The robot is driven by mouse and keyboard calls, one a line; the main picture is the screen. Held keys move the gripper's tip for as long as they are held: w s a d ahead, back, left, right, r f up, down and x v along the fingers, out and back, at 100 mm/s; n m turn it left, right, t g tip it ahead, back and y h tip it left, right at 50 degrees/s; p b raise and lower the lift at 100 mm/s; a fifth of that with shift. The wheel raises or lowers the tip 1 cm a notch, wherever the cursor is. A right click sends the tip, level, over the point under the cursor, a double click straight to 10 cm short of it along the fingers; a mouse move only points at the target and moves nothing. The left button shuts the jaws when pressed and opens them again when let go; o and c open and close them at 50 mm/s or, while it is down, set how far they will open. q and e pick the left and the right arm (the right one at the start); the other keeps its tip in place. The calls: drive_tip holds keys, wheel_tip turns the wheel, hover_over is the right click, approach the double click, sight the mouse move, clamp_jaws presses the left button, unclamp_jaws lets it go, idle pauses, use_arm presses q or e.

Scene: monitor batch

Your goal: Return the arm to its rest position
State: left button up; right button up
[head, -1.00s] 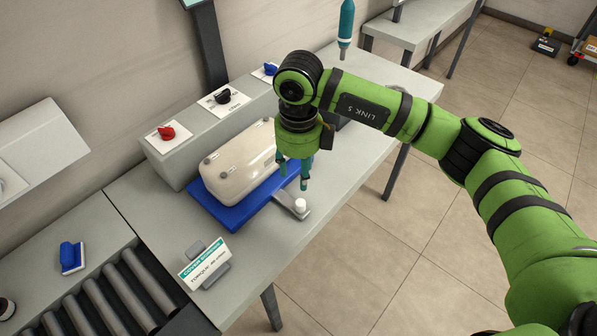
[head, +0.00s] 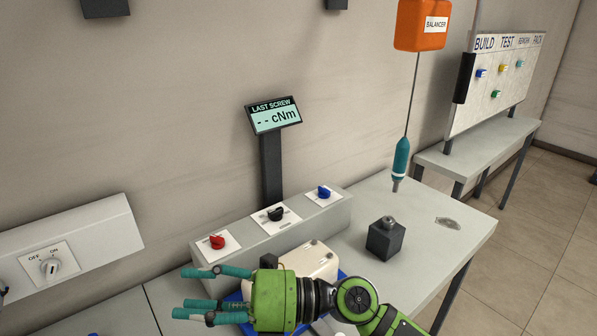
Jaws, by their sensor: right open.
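My right arm (head: 395,322) comes in from the lower right, its green wrist low in front of the bench. My right gripper (head: 186,291) points left with its teal fingers spread apart and nothing between them. The cream-white housing (head: 318,262) on its blue base (head: 342,275) sits behind the wrist and is largely hidden by it. My left gripper is not in view.
A grey console with red (head: 217,242), black (head: 275,214) and blue (head: 323,192) knobs stands behind. A teal screwdriver (head: 401,160) hangs from an orange balancer (head: 421,26). A black block (head: 385,240) and a small metal piece (head: 447,223) sit on the bench (head: 440,250).

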drive_tip(key=w+d+r+m+t+h, duration=0.15)
drive_tip(key=w+d+m+t, duration=0.3)
drive_tip(key=m+t, duration=0.45)
drive_tip(key=w+d+r+m+t+h, duration=0.1)
drive_tip(key=w+d+r+m+t, duration=0.25)
drive_tip(key=d+m+t, duration=0.45)
drive_tip(key=w+d+f+m+h, duration=0.2)
drive_tip(key=d+f+m+h, duration=1.35)
drive_tip(key=f+m, duration=0.25)
drive_tip(key=s+d+f+m+g+h, duration=0.1)
drive_tip(key=s+d+f+m+g, duration=0.15)
drive_tip(key=s+f+g, duration=0.6)
drive_tip(key=s+d+f+m+g, duration=0.1)
drive_tip(key=s+d+f+g, duration=0.25)
drive_tip(key=s+f, duration=0.9)
drive_tip(key=s+f+g, duration=0.1)
drive_tip(key=s+f, duration=0.1)
drive_tip(key=f, duration=0.8)
drive_tip(key=s+f+g, duration=0.1)
drive_tip(key=s+f, duration=0.1)
drive_tip(key=f, duration=0.8)
drive_tip(key=s+d+f+g, duration=0.1)
drive_tip(key=s+d+f, duration=0.1)
drive_tip(key=s+f, duration=1.1)
drive_tip(key=s, duration=0.2)
drive_tip(key=shift+s+f, duration=0.25)
drive_tip(key=shift+s, duration=0.15)
